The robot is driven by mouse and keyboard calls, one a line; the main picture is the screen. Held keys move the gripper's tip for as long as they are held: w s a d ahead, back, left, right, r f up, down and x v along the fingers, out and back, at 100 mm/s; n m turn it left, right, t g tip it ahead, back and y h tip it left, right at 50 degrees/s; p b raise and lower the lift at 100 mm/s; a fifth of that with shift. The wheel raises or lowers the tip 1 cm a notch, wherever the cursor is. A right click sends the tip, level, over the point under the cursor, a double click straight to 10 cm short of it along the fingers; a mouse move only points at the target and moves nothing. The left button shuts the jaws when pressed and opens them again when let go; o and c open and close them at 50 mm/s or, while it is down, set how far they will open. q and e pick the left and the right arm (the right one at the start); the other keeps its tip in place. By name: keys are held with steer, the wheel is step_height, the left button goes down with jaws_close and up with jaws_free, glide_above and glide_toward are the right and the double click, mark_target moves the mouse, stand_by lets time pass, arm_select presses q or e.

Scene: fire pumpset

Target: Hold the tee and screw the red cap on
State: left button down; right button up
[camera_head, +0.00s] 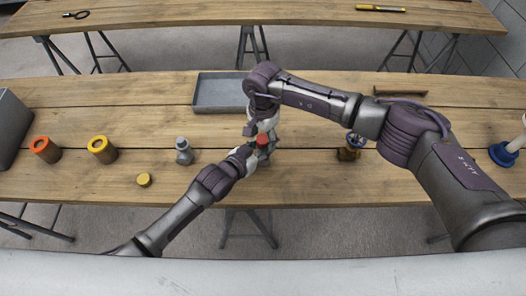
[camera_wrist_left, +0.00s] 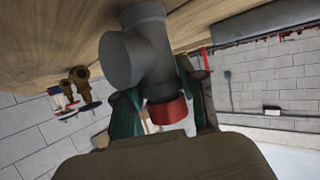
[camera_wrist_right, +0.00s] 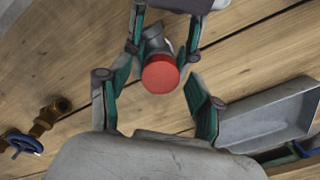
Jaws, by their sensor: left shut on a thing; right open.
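The grey tee (camera_wrist_left: 122,58) is in my left gripper (camera_wrist_left: 157,92), whose green-padded fingers are shut on it from both sides, above the table. The red cap (camera_wrist_left: 167,110) is at one end of the tee; I cannot tell how far it is threaded. In the right wrist view the red cap (camera_wrist_right: 161,75) faces the camera and hides much of the tee (camera_wrist_right: 152,42). My right gripper (camera_wrist_right: 156,82) is open, its fingers on either side of the cap and apart from it. In the head view the cap (camera_head: 262,139) shows between the two grippers.
A grey tray (camera_head: 215,108) stands behind the grippers. A grey fitting (camera_head: 184,152), a yellow disc (camera_head: 144,180) and orange-topped (camera_head: 45,149) and yellow-topped (camera_head: 102,149) cylinders stand at left. A brass valve (camera_head: 348,154) and a blue-based item (camera_head: 503,154) are at right.

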arm_select(q)
steer(key=shift+s+a+f, duration=0.1)
steer(key=shift+f, duration=0.2)
arm_select(e)
steer(key=shift+r, duration=2.25)
steer(key=shift+c, duration=0.4)
step_height(320, 180, up, 4)
steer(key=shift+f, duration=0.25)
steer(key=shift+f, duration=4.05)
